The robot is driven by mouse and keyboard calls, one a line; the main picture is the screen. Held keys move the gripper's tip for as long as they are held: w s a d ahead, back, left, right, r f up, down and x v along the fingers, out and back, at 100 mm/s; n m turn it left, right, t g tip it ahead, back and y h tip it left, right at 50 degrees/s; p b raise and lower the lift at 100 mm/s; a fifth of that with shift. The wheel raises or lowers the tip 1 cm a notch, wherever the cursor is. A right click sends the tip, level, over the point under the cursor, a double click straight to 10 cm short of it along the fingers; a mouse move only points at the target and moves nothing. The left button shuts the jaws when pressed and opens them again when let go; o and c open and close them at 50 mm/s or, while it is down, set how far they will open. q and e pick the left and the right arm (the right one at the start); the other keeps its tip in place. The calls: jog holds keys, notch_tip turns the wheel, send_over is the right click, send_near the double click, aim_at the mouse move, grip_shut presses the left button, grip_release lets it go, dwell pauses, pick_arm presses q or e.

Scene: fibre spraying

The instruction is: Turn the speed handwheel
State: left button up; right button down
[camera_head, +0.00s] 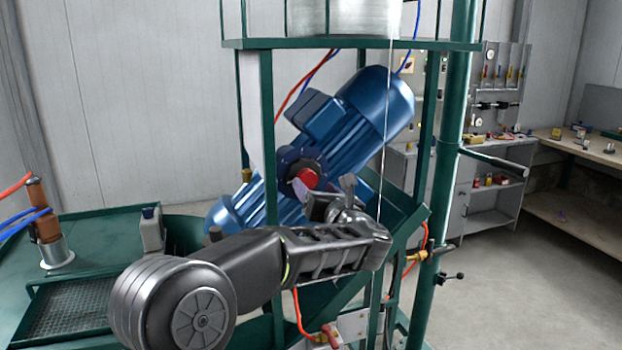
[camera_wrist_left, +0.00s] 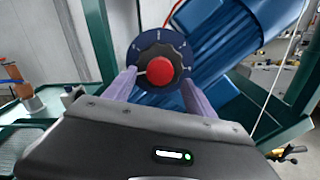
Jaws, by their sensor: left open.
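The speed handwheel (camera_head: 307,176) is a dark round wheel with a red centre, in front of the blue motor (camera_head: 375,105). In the left wrist view the handwheel (camera_wrist_left: 160,70) sits on a dark blue dial plate with pale marks (camera_wrist_left: 139,45). My left gripper (camera_head: 324,192) is in front of it, just below it in the head view. In the left wrist view its two fingers (camera_wrist_left: 159,80) are apart, one on each side of the wheel's lower part. I cannot tell whether they touch it. My right gripper is in neither view.
Green frame posts (camera_head: 426,130) stand around the motor, and a thin pale cord (camera_head: 387,110) hangs to the right of the wheel. A green bench (camera_head: 100,235) with a copper-coloured cylinder (camera_head: 44,212) is at the left. Open floor (camera_head: 530,290) lies to the right.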

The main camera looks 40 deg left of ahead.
aim_at(309, 180)
pick_arm(q)
jog(key=shift+p+x, duration=0.5)
jog(key=shift+x, duration=1.25)
jog(key=c, duration=1.4)
